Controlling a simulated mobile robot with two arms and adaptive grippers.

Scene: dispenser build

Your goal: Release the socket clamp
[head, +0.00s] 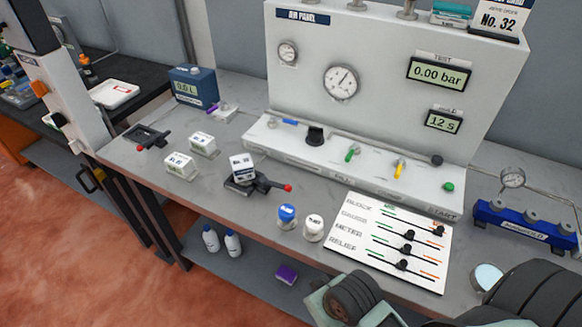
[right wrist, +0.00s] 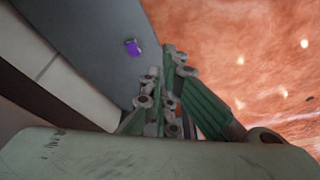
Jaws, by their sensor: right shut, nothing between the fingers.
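A black clamp (head: 240,187) with a red-tipped lever (head: 287,187) sits on the bench, left of centre, in the head view. A white and dark-blue labelled block (head: 242,167) sits in it; whether the jaws press on the block is too small to tell. A second black clamp (head: 148,137), also with a red-tipped lever, lies further left and looks empty. My right gripper (right wrist: 163,82) is shut and empty in the right wrist view, over the lower shelf and floor, away from the clamps. My left gripper is not in view.
White blocks (head: 180,165) (head: 203,144) lie between the clamps. Blue-topped (head: 287,216) and white (head: 314,228) knobs stand right of the lever, before a slider board (head: 430,272). The air panel (head: 385,45) rises behind. A purple item (head: 286,274) lies on the lower shelf.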

